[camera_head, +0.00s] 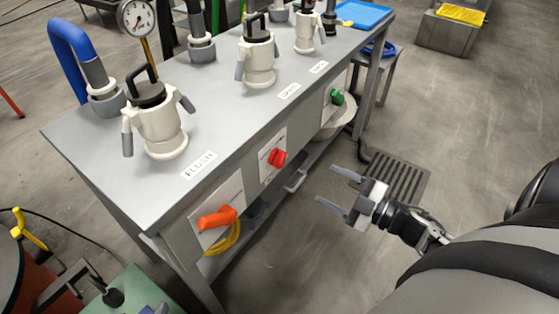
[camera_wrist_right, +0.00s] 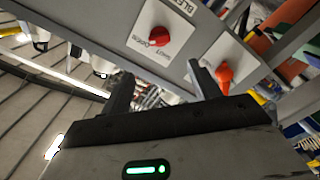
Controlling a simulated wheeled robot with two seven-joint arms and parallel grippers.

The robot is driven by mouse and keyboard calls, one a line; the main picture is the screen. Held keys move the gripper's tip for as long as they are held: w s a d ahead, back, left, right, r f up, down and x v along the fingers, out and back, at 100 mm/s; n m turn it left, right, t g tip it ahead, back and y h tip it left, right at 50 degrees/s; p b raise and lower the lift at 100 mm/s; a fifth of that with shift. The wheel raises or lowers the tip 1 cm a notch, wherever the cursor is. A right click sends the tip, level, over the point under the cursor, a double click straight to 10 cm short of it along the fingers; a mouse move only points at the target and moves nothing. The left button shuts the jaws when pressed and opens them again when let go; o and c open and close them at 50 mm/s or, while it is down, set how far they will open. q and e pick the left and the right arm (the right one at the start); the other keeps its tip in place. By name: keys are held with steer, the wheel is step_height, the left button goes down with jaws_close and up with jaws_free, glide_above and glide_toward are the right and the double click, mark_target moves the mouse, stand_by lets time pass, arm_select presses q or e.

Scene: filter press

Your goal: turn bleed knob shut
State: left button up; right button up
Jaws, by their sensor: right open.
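The bleed knob is the red knob (camera_head: 277,158) on a white plate on the bench's front face, between an orange and a green knob. In the right wrist view the red knob (camera_wrist_right: 158,37) sits by the lettering "BLEED", with small open and shut markings; its exact pointing is hard to read. My right gripper (camera_head: 325,183) is open and empty, out in front of the bench, with its fingers pointing toward the front face and apart from the knob. In the wrist view the fingers (camera_wrist_right: 160,75) are spread below the red knob. My left gripper is not in view.
An orange knob (camera_head: 217,217) is nearer on the same face, and a green knob (camera_head: 337,97) is farther along. A handle (camera_head: 296,181) sticks out below the red knob. White valve bodies (camera_head: 160,125) stand on the bench top. The floor around a drain grate (camera_head: 398,178) is clear.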

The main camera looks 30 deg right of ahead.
mark_target(283, 161)
steer(key=b+x, duration=0.1)
steer(key=x, duration=1.3)
steer(key=shift+b, duration=0.35)
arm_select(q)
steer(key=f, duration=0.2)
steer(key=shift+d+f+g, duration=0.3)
arm_select(e)
steer(key=shift+s, duration=0.1)
steer(key=c, duration=1)
